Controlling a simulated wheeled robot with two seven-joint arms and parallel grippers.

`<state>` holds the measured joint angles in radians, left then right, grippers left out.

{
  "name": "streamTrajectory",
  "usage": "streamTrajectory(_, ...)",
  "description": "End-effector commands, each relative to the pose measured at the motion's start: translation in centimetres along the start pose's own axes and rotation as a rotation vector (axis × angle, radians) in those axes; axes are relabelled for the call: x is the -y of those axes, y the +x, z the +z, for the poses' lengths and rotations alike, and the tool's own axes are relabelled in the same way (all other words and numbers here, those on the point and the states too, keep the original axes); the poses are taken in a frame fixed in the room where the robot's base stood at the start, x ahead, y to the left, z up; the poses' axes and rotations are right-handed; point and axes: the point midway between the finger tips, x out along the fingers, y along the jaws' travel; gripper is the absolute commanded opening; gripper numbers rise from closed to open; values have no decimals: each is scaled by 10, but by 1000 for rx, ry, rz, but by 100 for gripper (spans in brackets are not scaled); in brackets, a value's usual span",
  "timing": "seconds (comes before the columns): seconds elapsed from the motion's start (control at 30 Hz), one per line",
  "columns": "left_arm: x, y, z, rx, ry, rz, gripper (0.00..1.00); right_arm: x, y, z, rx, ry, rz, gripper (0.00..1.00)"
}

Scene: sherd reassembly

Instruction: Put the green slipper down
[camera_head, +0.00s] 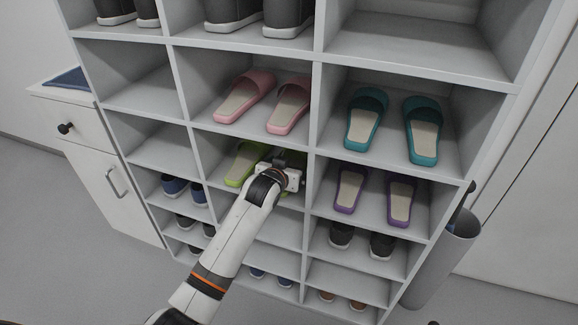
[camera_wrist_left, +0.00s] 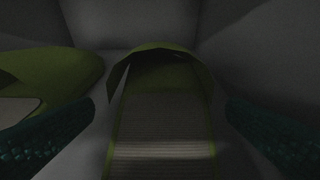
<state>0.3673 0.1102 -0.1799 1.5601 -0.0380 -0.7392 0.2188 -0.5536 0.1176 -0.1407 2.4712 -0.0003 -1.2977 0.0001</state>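A green slipper (camera_wrist_left: 160,135) lies toe-strap away from me in the left wrist view, between the two dark, textured finger pads of my left gripper (camera_wrist_left: 160,120). A narrow strip shows between the slipper and each pad, so the gripper looks open around it. The slipper seems to be down on the shelf floor, but its underside is hidden. The other green slipper (camera_head: 240,165) lies to its left, and also shows in the left wrist view (camera_wrist_left: 45,85). In the head view my left gripper (camera_head: 283,174) reaches into their compartment and mostly hides the nearer slipper. My right gripper is out of view.
Pink slippers (camera_head: 245,97) stand above, teal slippers (camera_head: 365,120) above right, and purple slippers (camera_head: 350,190) in the compartment to the right. A bin (camera_head: 445,255) stands right of the rack.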

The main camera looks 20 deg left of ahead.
Motion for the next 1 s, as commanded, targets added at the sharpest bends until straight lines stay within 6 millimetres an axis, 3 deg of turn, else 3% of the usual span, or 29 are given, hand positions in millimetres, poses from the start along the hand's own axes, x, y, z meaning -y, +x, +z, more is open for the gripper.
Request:
streamTrajectory(0.23, 0, -4, 1, 0, 0, 0, 96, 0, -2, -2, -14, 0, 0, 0)
streamTrajectory(0.37, 0, -16, 1, -1, 0, 0, 96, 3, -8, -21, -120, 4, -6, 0)
streamTrajectory(0.5, 0, -40, 3, 0, 0, 0, 96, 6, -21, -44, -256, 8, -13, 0)
streamTrajectory(0.6, 0, -64, 3, 0, 0, 0, 96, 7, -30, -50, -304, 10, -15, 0)
streamTrajectory(0.8, 0, -101, 2, -1, 0, 0, 96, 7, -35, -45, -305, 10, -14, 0)
streamTrajectory(1.0, 0, -118, 2, 1, 0, 0, 96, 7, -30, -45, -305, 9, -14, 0)
